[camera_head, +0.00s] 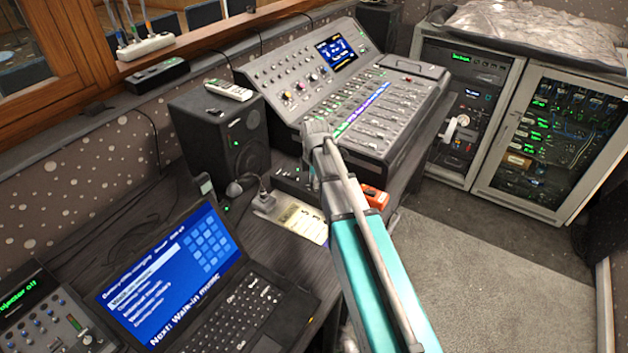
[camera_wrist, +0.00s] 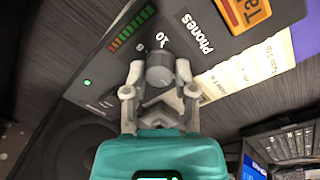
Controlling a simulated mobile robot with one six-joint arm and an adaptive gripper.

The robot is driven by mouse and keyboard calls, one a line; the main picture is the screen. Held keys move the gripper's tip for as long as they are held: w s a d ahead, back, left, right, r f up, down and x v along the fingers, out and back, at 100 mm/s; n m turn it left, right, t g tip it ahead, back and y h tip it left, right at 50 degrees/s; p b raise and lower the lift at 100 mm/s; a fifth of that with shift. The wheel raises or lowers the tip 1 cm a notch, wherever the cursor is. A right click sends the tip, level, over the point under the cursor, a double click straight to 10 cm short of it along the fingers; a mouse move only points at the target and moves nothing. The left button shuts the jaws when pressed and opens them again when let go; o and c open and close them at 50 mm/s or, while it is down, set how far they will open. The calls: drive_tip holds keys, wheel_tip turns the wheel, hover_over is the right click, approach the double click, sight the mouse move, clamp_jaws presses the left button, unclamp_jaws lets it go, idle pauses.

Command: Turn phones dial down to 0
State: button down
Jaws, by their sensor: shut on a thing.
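The phones dial (camera_wrist: 159,75) is a small grey round knob on a dark box (camera_wrist: 188,20) marked "Phones" in the wrist view. The number 10 is printed beside the dial, with another mark close to it that I cannot read surely. My gripper (camera_wrist: 160,70) is shut on the dial, one finger on each side. The dial's pointer cannot be made out. In the head view the dark box (camera_head: 288,183) shows only in part, and my arm hides the dial and fingertips.
A green-to-red level meter (camera_wrist: 132,30) lies beside the dial. An orange item (camera_head: 374,196) and a pale label sheet (camera_head: 303,222) are close by. A black speaker (camera_head: 222,135), mixing console (camera_head: 350,90) and laptop (camera_head: 170,275) surround the spot on the desk.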

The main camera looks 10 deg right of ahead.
drive_tip(key=n, duration=0.3)
drive_tip(key=shift+n, duration=2.4)
drive_tip(key=shift+c, duration=2)
unclamp_jaws()
drive_tip(key=shift+m, duration=0.4)
